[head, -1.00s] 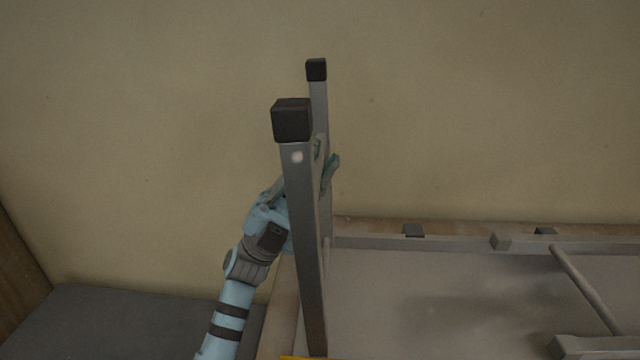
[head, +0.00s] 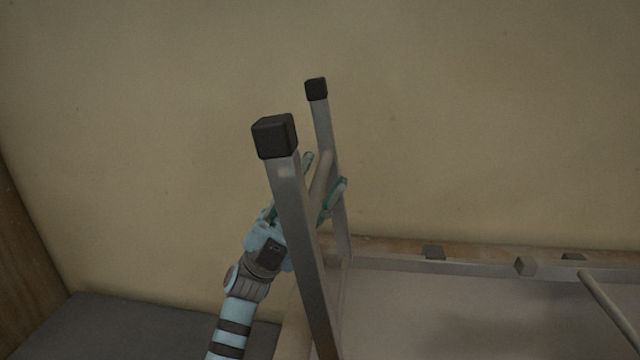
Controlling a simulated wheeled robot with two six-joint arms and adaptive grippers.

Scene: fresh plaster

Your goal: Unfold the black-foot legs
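The pair of black-foot legs stands up from the left end of an upturned table (head: 420,305), leaning a little left. The near grey leg (head: 305,255) ends in a black foot (head: 275,136), and the far leg (head: 325,125) ends in a smaller black foot (head: 316,89). My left gripper (head: 325,172) reaches up from the lower left, partly hidden behind the near leg. Its teal fingers are spread on either side of a pale crossbar (head: 321,178) between the legs, with gaps visible near the fingertips. My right gripper is out of view.
A plain plaster wall (head: 480,120) stands close behind the table. A grey bar (head: 610,310) lies across the table's underside at the right. Small blocks (head: 525,265) sit along the far rail. A dark surface (head: 150,325) lies at the lower left.

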